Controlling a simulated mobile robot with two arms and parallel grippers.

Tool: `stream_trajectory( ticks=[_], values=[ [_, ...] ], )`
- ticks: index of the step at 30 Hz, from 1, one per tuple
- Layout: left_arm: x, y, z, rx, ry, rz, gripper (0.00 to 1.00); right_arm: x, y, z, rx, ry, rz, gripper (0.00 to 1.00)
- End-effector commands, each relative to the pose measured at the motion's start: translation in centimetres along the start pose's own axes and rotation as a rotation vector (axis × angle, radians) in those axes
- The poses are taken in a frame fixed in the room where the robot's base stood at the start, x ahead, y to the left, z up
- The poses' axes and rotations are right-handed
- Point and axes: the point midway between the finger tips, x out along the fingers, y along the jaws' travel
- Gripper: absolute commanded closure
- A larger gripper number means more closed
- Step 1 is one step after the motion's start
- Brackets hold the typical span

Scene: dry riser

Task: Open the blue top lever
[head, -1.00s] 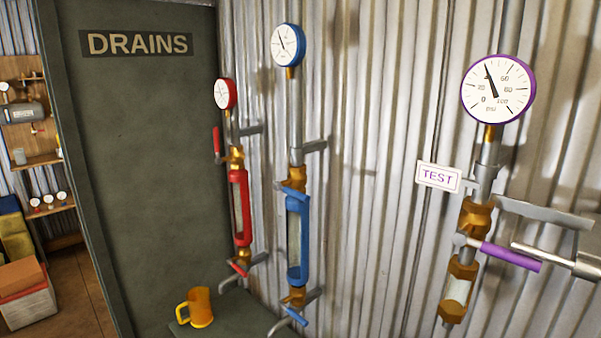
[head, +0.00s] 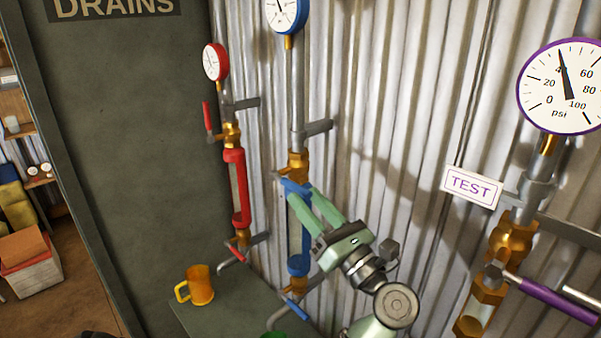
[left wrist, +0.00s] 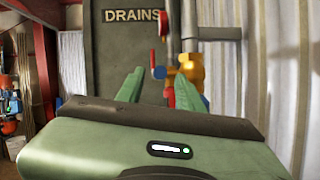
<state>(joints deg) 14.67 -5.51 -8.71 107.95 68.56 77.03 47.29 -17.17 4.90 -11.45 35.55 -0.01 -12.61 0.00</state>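The blue top lever (head: 291,186) sits at the brass valve (head: 298,165) above the blue-framed sight tube (head: 299,266) on the blue-gauge pipe. My left gripper (head: 301,195) has its green fingers spread at this lever, partly covering it and the tube. In the left wrist view, the lever's round blue end (left wrist: 158,73) shows in the gap between the open fingers (left wrist: 157,92), with the brass valve (left wrist: 190,68) just to the right. I cannot tell whether a finger touches the lever. My right gripper is not in view.
The red-gauge pipe (head: 235,185) stands close on the left. The purple TEST pipe (head: 512,235) is on the right. A blue bottom lever (head: 296,309) and an orange mug (head: 200,285) are below, the mug on a dark ledge (head: 240,296). Corrugated wall lies behind.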

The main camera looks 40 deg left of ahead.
Motion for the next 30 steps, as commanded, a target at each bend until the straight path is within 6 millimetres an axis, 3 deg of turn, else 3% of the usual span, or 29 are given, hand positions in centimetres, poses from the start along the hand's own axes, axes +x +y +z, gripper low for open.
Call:
stream_trajectory(
  ticks=[6,12,23,27,30],
  values=[
    [3.8,0.1,0.5,0.005,-0.006,0.001,0.63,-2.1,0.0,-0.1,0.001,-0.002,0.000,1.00],
    [6.2,0.0,0.3,0.005,-0.005,-0.001,0.63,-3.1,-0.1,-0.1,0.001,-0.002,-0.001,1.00],
    [6.8,-0.1,0.0,0.005,-0.004,-0.002,0.63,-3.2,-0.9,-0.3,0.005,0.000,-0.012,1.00],
    [6.7,-0.1,0.1,0.005,-0.004,-0.002,0.99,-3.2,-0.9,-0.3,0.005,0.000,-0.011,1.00],
    [6.7,-0.1,0.1,0.005,-0.004,-0.002,1.00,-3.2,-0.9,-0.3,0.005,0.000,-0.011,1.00]
  ],
)
